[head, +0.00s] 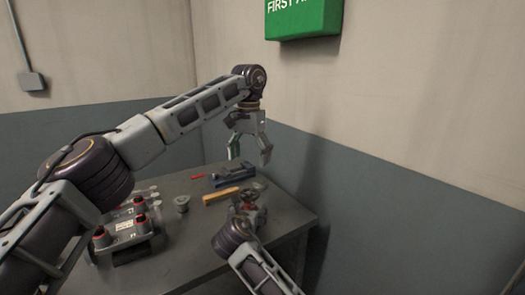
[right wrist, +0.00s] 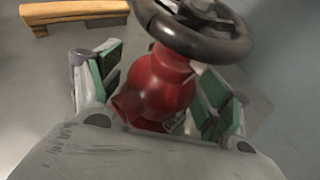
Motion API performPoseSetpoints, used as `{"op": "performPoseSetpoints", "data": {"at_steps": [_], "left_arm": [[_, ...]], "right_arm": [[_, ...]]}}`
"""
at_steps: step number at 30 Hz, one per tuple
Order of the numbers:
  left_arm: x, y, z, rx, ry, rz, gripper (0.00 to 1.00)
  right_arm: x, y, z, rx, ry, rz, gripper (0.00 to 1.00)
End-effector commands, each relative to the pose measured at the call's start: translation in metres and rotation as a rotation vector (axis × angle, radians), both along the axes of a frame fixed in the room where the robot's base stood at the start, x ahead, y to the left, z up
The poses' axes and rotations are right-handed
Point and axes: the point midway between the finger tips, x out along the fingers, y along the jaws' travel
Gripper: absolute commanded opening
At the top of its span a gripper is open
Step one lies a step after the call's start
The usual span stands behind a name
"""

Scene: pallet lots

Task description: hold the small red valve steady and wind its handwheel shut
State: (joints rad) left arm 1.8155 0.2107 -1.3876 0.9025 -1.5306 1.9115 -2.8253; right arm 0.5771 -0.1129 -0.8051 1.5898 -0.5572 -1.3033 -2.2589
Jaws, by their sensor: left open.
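The small red valve (right wrist: 160,85) stands between the green-padded fingers of my right gripper (right wrist: 165,95) in the right wrist view. The fingers flank its body closely and look shut on it; the lower contact is partly hidden. Its dark round handwheel (right wrist: 190,47) is on top, above the fingers, and is cut off by the upper frame edge. In the head view the valve (head: 247,207) is small near the table's right side, partly hidden by my right wrist. My left gripper (head: 250,155) is open and empty, pointing down, well above the table and apart from the handwheel.
A yellow-orange bar (head: 222,196) lies left of the valve, with a blue tool (head: 236,177) and a red-handled tool (head: 199,177) behind. A small grey cup (head: 182,204) and a unit with red-ringed parts (head: 125,229) stand further left. Walls close the back and right.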

Motion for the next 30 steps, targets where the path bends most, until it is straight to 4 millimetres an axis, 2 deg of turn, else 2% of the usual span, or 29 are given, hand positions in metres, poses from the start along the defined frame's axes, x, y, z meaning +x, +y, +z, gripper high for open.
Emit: {"op": "performPoseSetpoints", "data": {"at_steps": [2, 17, 23, 30], "left_arm": [[0.000, 0.000, 0.000, 0.000, 0.000, 0.000, 0.83], [0.000, 0.000, 0.000, 0.000, 0.000, 0.000, 0.83], [0.000, 0.000, 0.000, 0.000, 0.000, 0.000, 0.83], [0.000, 0.000, 0.000, 0.000, 0.000, 0.000, 0.83]], "right_arm": [[0.000, 0.000, 0.001, 0.000, -0.001, 0.001, 0.92], [-0.003, 0.001, 0.003, 0.001, -0.003, 0.003, 0.92], [-0.014, 0.002, 0.007, 0.001, -0.003, 0.003, 0.92], [-0.038, 0.003, 0.017, 0.000, -0.003, 0.002, 0.92]]}}
